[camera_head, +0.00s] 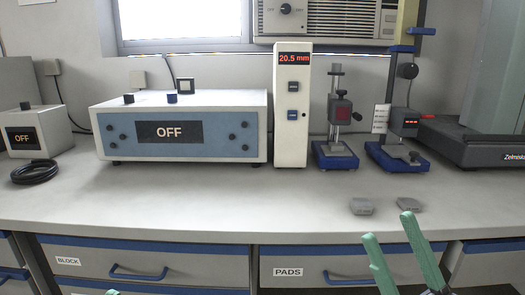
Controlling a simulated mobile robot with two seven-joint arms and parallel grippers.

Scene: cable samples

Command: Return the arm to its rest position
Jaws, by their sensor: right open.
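My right gripper (389,227) reaches up from the bottom edge at the right, with its two green fingers spread apart and nothing between them. The rest of the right arm is out of frame. Only a small green tip of my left gripper (112,292) shows at the bottom edge, so its jaws cannot be judged. Two small grey pads (361,206) and (409,204) lie on the worktop (230,203) just beyond the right gripper.
A wide box (180,130) reading OFF, a smaller OFF box (38,130), a tall white unit (292,105) reading 20.5 mm and two blue-based stands (335,157) and (396,160) line the back. A black cable coil (36,171) lies left. The worktop's front middle is clear.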

